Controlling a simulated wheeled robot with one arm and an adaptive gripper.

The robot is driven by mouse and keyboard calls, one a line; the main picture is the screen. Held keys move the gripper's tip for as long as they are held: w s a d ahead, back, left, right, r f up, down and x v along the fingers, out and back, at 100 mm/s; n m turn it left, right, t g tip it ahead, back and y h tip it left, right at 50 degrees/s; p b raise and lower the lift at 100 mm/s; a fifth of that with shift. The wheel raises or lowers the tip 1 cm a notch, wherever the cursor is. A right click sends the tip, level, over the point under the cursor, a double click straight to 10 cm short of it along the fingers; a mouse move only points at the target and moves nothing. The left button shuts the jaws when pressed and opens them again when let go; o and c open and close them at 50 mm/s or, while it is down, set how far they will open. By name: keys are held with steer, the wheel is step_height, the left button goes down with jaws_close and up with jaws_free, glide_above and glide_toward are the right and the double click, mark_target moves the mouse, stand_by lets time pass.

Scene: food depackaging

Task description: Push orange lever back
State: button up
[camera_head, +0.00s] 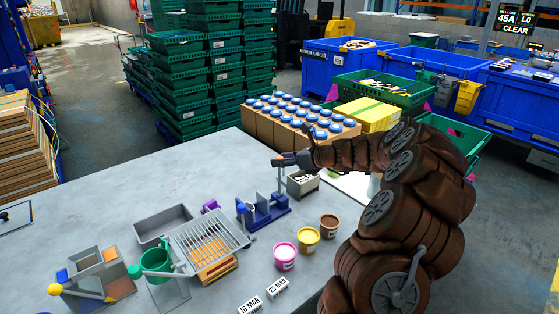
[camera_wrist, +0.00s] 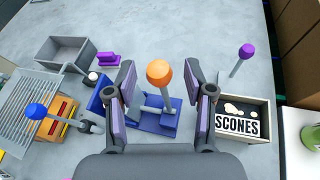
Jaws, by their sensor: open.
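The orange lever has an orange ball knob (camera_wrist: 159,72) on a grey stem. It rises from a blue fixture (camera_wrist: 156,122) on the table in the wrist view. My gripper (camera_wrist: 160,66) is open, with one finger on each side of the orange knob and a gap showing on both sides. In the head view my gripper (camera_head: 284,160) is above and behind the blue fixture (camera_head: 262,214), at the top of the grey stem (camera_head: 279,179). There the fingers mostly hide the orange knob.
A SCONES box (camera_wrist: 241,121) and a purple-knobbed lever (camera_wrist: 246,51) stand to the right. A blue knob (camera_wrist: 36,111), a wire rack (camera_wrist: 28,100) and a grey tray (camera_wrist: 66,53) are to the left. Several tubs, including a pink one (camera_head: 285,257), stand in front.

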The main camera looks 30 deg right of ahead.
steer(key=v, duration=1)
steer(key=shift+r, duration=0.1)
steer(key=s+a+n+g+y, duration=0.15)
steer(key=a+n, duration=0.25)
steer(key=a, duration=0.4)
steer(key=s+a+r+n+g, duration=0.1)
steer(key=s+a+n+g, duration=0.2)
steer(key=a, duration=0.5)
steer(key=s+a+n+g+y, duration=0.1)
steer(key=a+n+g, duration=0.1)
steer(key=a+n, duration=0.45)
steer(key=s+a+f+n+g+h, duration=0.2)
steer(key=s+a+f+n+g, duration=0.15)
steer(key=s+a+n, duration=0.6)
steer(key=s+d+f+n+g+h, duration=0.1)
steer(key=s+n+g+h, duration=0.1)
steer(key=s, duration=0.9)
steer(key=s+d+f+n+g+h, duration=0.1)
steer(key=s+f+n+g+h, duration=0.1)
steer(key=s+n+h, duration=0.2)
steer(key=s+n, duration=0.3)
steer(key=s, duration=0.4)
